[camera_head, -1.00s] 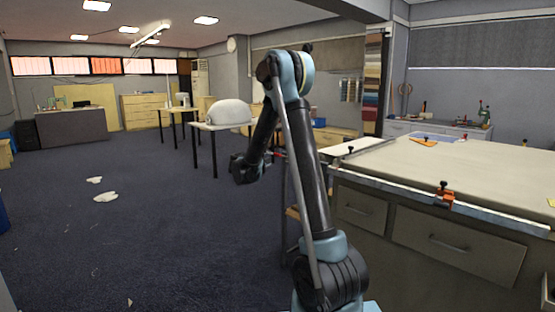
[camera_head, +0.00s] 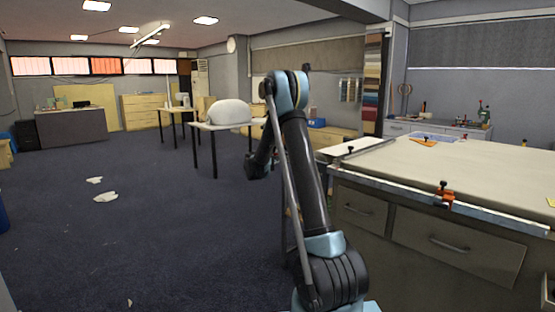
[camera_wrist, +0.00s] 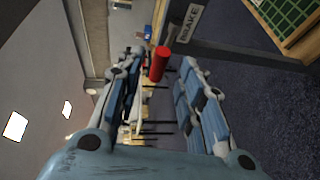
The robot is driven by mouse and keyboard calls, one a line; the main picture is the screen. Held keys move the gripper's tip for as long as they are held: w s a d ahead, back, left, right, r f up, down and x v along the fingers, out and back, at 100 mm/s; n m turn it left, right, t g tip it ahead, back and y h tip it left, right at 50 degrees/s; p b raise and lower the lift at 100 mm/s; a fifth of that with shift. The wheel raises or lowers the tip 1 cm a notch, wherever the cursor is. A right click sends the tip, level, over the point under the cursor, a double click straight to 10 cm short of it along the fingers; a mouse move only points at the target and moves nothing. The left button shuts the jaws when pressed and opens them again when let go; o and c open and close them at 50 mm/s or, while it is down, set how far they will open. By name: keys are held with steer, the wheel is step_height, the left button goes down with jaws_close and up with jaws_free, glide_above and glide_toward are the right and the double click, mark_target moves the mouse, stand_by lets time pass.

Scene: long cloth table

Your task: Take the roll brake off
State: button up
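In the wrist view a red cylindrical handle (camera_wrist: 159,64) shows at the upper middle, in line with the gap between my fingers. A plate marked BRAKE (camera_wrist: 188,23) is beside it on a dark bar (camera_wrist: 235,52). My gripper (camera_wrist: 160,68) is open, one finger on each side of the handle's line. I see gaps between the handle and both fingers; how deep it sits between them I cannot tell. In the head view my arm hides the handle and most of my gripper.
The long cloth table (camera_head: 480,170) stands at the right, with a metal rail and an orange clamp (camera_head: 445,196) along its edge. A green gridded board (camera_wrist: 285,15) is at the wrist view's upper right. Open carpet with white scraps (camera_head: 106,197) lies left.

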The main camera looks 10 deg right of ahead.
steer(key=shift+x, duration=2.2)
jaws_close()
